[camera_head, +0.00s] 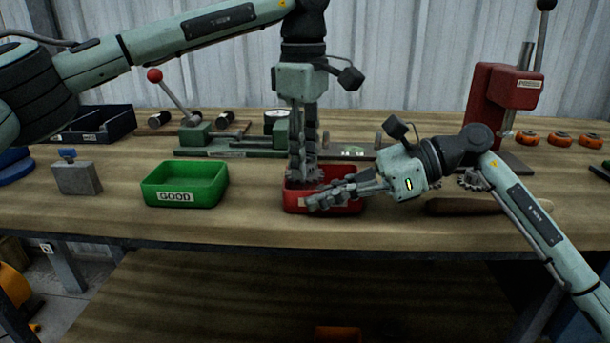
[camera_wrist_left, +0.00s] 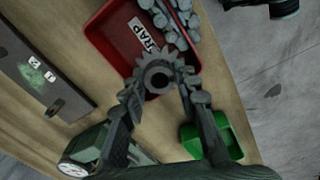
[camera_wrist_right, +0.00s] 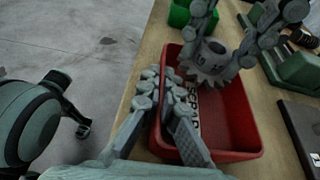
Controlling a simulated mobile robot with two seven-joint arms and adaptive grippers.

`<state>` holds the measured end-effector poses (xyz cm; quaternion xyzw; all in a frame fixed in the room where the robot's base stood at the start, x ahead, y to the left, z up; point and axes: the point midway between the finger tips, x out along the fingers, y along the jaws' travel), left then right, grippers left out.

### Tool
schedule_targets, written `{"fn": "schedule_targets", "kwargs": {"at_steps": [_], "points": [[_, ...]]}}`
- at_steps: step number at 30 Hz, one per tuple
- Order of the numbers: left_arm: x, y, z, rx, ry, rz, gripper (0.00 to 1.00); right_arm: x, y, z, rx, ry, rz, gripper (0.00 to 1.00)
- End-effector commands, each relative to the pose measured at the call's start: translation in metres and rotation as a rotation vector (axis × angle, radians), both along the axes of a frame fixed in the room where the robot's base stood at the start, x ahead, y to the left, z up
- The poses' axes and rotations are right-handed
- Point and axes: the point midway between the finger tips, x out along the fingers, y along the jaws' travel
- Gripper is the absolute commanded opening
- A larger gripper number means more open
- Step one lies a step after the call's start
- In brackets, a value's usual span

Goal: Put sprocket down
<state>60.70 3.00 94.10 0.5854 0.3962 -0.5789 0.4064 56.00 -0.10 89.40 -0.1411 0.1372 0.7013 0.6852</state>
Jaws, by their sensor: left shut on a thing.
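The grey toothed sprocket (camera_wrist_left: 158,75) is between the fingertips of my left gripper (camera_head: 304,172), which is shut on it and points down over the red tray (camera_wrist_left: 108,38). The sprocket also shows in the right wrist view (camera_wrist_right: 210,62), at the tray's far end. I cannot tell whether it touches the tray floor. The red tray (camera_wrist_right: 232,128) carries a SCRAP label, partly hidden. My right gripper (camera_head: 318,200) lies low across the tray's front edge, its fingers close together. I cannot tell whether they are shut or hold anything.
A green tray (camera_head: 186,188) labelled GOOD stands left of the red one. A grey block (camera_head: 76,178) stands further left. A green fixture (camera_head: 230,140) is behind the trays. A red press (camera_head: 505,92) and orange-rimmed parts (camera_head: 560,138) are at back right.

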Motion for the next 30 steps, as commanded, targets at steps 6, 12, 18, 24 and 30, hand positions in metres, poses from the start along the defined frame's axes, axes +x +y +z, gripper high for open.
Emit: {"fn": "schedule_targets", "kwargs": {"at_steps": [6,12,18,24,30], "points": [[-0.002,-0.001,-0.040,0.007,0.019,-0.002,0.00,-0.003,0.001,0.003,0.008,-0.003,0.009,0.00],[-0.003,-0.001,-0.043,0.008,0.020,-0.003,0.33,-0.004,0.001,0.003,0.008,-0.005,0.011,0.00],[-0.002,0.000,-0.040,0.007,0.016,-0.001,0.50,-0.002,0.000,0.000,0.003,-0.002,0.005,0.00],[-0.001,0.000,-0.037,0.006,0.015,0.000,0.50,-0.001,0.000,-0.002,-0.002,0.001,0.004,0.00],[-0.001,0.000,-0.019,0.006,0.012,0.000,0.50,-0.001,-0.001,-0.004,-0.006,0.003,0.002,0.00]]}}
